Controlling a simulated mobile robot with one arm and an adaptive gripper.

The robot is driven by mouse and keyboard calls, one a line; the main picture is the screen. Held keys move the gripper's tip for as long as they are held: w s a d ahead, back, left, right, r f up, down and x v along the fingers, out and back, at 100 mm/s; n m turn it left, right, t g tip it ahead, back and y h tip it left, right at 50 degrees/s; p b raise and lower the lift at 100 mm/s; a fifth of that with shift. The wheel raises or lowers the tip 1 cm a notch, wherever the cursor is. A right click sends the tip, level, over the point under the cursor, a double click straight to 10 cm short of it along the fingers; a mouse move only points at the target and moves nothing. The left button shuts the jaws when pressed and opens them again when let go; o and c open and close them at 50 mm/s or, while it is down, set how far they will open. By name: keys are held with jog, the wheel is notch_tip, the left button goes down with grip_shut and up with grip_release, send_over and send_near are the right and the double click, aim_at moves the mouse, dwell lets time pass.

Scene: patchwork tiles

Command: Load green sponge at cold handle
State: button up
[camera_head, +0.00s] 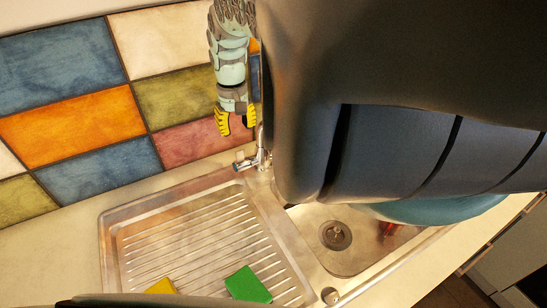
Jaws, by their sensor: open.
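A green sponge (248,284) lies on the ribbed drainboard of the metal sink, near the bottom of the view. The tap (261,155) stands at the back edge of the sink, partly covered by my dark arm. A small handle (243,163) sticks out at the left of its base; no hot or cold marking can be made out. My gripper (236,120) hangs in front of the tiled wall, up and left of the tap. Its yellow-tipped fingers point down, open and empty, well apart from the sponge.
A yellow sponge (161,286) lies left of the green one. The sink basin (350,260) has a round drain (336,235) and a small red thing (388,230). The upper drainboard (180,228) is clear. My arm hides much of the right side.

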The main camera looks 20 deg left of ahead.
aim_at(239, 151)
jog(key=shift+a+f+p, duration=0.1)
jog(key=shift+f+p, duration=0.25)
jog(key=shift+f, duration=2.45)
jog(key=shift+f+b, duration=1.9)
jog(key=shift+f, duration=0.9)
grip_shut()
